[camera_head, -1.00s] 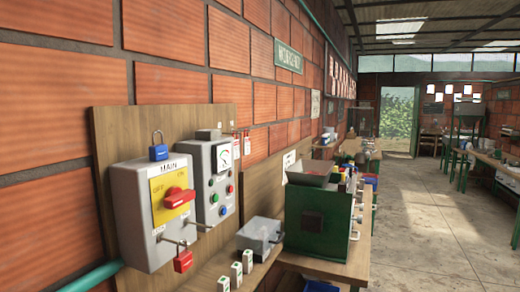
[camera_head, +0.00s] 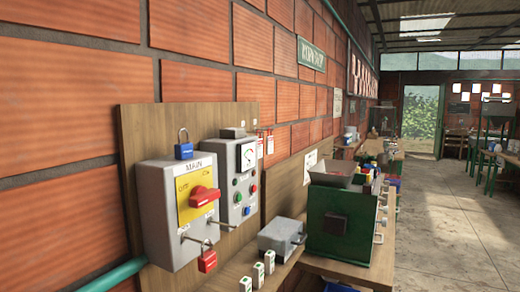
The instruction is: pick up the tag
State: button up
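Two small white tags with red tops hang side by side at the right edge of the wooden board; the left tag (camera_head: 260,146) and the right tag (camera_head: 270,143) look small, and no print on them can be read. They hang just right of a grey control box (camera_head: 237,178) with a round gauge. My gripper is not in view, so its state and its distance from the tags do not show.
A grey main switch box (camera_head: 155,215) with a red handle is on the board (camera_head: 135,132). A blue padlock (camera_head: 183,150) sits on top, a red one (camera_head: 207,262) hangs below. A green machine (camera_head: 335,222) stands on the bench. Open floor (camera_head: 450,220) lies right.

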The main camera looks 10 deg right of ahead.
aim_at(260, 141)
jog(key=z, duration=2.05)
jog(key=i, duration=1.5)
jog(key=u, duration=0.05)
